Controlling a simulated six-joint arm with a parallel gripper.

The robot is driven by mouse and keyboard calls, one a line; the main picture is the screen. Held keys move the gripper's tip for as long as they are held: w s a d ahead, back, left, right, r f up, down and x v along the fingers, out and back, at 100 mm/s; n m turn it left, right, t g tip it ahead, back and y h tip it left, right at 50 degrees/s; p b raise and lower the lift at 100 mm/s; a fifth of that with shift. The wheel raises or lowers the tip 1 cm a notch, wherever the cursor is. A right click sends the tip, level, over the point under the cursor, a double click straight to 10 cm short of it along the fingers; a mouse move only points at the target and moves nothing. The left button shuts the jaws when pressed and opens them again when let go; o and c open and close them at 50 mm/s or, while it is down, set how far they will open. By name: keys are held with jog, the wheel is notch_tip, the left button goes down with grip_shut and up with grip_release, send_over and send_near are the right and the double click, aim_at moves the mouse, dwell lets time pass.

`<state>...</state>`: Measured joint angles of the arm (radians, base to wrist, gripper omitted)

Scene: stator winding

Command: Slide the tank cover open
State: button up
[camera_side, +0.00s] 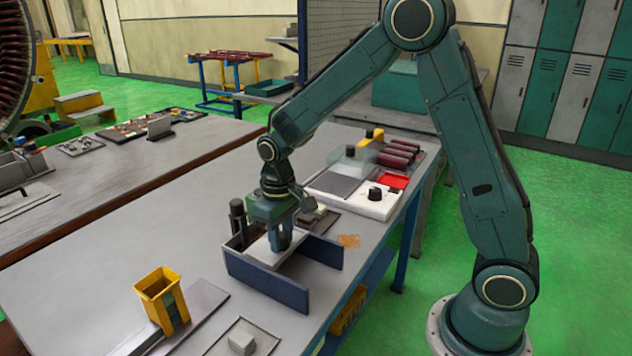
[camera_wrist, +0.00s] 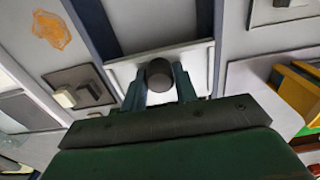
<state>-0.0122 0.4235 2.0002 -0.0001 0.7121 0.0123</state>
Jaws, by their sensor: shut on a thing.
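The tank cover (camera_wrist: 198,57) is a pale flat plate between two dark blue rails. In the side view the cover (camera_side: 264,254) lies between the walls of the blue tank (camera_side: 268,284). My gripper (camera_side: 281,246) is low over it, pointing down. In the wrist view my gripper (camera_wrist: 160,82) has its two fingers closed on either side of a dark round knob (camera_wrist: 160,72) on the cover. In the side view the fingers hide the knob.
A yellow bin (camera_side: 161,295) stands on the table at the front left. A dark cylinder (camera_side: 238,218) stands just behind the tank. A white block with a black knob (camera_side: 368,200) and a red tray (camera_side: 393,181) lie further back. An orange stain (camera_side: 349,241) marks the table right of the tank.

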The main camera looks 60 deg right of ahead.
jog(key=s, duration=0.7)
jog(key=shift+f, duration=0.25)
jog(key=o, duration=0.5)
dwell(0.6)
jog(key=shift+w+r, duration=0.1)
jog(key=shift+o, duration=1.1)
jog(key=shift+r, duration=0.15)
notch_tip(320, 180, up, 6)
jog(key=shift+w+f, duration=0.1)
jog(key=shift+w, duration=0.05)
